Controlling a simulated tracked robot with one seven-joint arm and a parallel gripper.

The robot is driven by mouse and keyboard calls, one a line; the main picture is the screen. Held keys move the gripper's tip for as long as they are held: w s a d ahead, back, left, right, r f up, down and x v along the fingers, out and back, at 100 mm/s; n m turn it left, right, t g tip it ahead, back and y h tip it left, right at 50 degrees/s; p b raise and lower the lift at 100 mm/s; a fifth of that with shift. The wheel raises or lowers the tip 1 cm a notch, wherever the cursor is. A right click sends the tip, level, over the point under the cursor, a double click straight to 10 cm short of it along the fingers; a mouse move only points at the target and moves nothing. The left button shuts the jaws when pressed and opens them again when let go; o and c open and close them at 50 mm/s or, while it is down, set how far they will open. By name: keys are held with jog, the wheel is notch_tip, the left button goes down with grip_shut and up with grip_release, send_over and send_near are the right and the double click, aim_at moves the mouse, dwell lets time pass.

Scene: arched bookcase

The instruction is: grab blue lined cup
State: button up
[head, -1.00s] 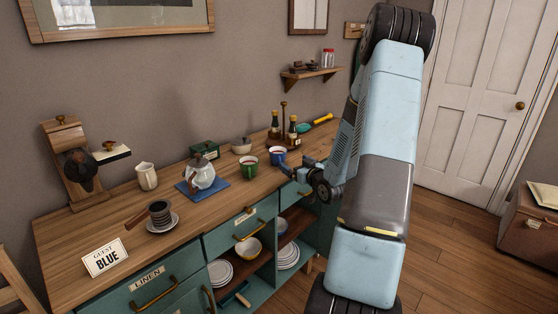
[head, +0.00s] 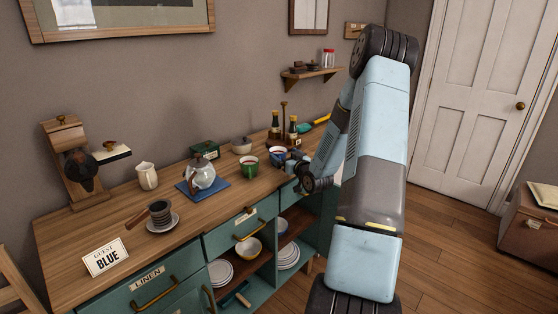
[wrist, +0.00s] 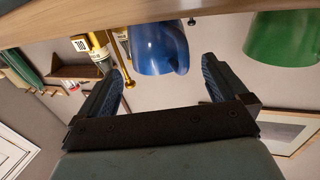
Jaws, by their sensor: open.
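In the head view my gripper (head: 290,164) is close beside the cup's right side, partly hidden by my arm.
A green cup (head: 249,166) stands just left of the blue one and shows in the wrist view (wrist: 283,38). Bottles (head: 292,130) on a caddy stand behind.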

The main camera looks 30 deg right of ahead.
aim_at(282, 154)
jog(key=shift+w+a, duration=0.15)
jog(key=shift+w, duration=2.15)
jog(key=shift+c, duration=0.3)
jog(key=c, duration=1)
jog(key=shift+c, duration=0.2)
